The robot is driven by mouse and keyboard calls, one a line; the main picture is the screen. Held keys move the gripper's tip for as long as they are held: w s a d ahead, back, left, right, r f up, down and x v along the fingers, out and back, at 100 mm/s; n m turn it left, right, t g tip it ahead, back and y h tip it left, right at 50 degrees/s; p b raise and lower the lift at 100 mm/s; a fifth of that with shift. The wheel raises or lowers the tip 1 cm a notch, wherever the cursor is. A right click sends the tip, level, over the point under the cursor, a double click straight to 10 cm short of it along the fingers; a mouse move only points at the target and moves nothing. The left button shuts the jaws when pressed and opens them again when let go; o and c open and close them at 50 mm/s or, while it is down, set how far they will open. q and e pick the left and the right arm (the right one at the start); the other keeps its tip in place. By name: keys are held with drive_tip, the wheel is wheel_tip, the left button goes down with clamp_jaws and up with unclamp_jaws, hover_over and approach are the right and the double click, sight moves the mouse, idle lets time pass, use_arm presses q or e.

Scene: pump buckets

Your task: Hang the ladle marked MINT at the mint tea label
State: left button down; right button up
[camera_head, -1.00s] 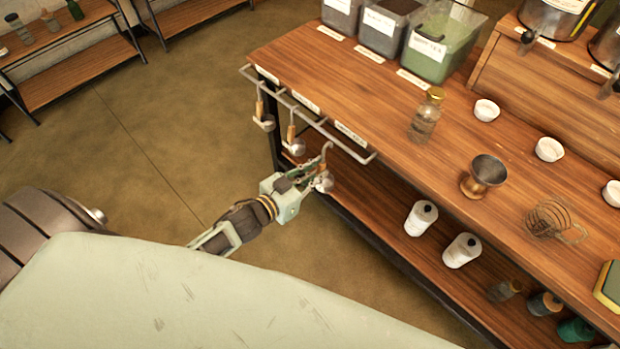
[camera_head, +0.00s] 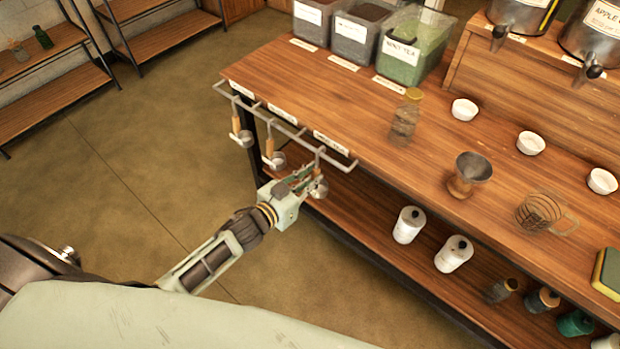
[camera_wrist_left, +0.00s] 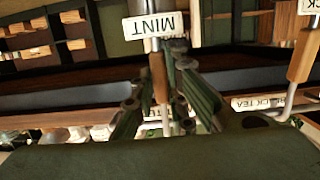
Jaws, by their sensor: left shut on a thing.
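My left gripper (camera_head: 304,182) is shut on the wooden handle of the MINT ladle (camera_head: 318,188), just below the rail's right part. The ladle is upright, bowl down, with its hook up near the rail; I cannot tell whether the hook touches it. In the left wrist view the MINT tag (camera_wrist_left: 155,24) appears upside down above the handle (camera_wrist_left: 159,77), between the fingers. The rail (camera_head: 298,134) runs along the table edge. Above its right part is a label (camera_head: 332,142) too small to read. A bin (camera_head: 402,56) behind carries a MINT TEA label. My right gripper is not in view.
Two other ladles hang on the rail, at left (camera_head: 240,128) and middle (camera_head: 270,151). A BLACK TEA label (camera_wrist_left: 257,102) shows in the left wrist view. A glass jar (camera_head: 405,118) and a brass cup (camera_head: 468,175) stand on the table. White bottles (camera_head: 409,225) stand on the lower shelf.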

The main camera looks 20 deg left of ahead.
use_arm(q)
drive_tip(key=shift+f, duration=0.2)
drive_tip(key=c, duration=1.7)
unclamp_jaws()
drive_tip(key=shift+o, duration=0.2)
drive_tip(key=shift+s, duration=0.1)
drive_tip(key=v, duration=1.2)
drive_tip(key=s+a+f+n+g+y, duration=0.1)
drive_tip(key=s+a+f+g+y, duration=0.15)
drive_tip(key=f, duration=0.55)
drive_tip(key=s+a+f+g+y, duration=0.1)
drive_tip(key=s+f, duration=0.3)
drive_tip(key=f, duration=0.5)
drive_tip(key=s+a+f+n+g+y, duration=0.1)
drive_tip(key=s+a+f+g, duration=0.15)
drive_tip(key=f, duration=0.55)
drive_tip(key=s+d+f+g, duration=0.1)
drive_tip(key=s+f+g, duration=0.1)
drive_tip(key=s+f, duration=0.3)
drive_tip(key=s+d+f+g+p, duration=0.1)
drive_tip(key=s+f, duration=0.4)
drive_tip(key=s, duration=0.8)
drive_tip(key=s+d+f+g, duration=0.3)
drive_tip(key=s+f+g, duration=0.1)
drive_tip(key=s, duration=0.5)
drive_tip(key=shift+f+g+y, duration=0.3)
drive_tip(key=shift+f+y, duration=0.15)
drive_tip(key=shift+f, duration=0.4)
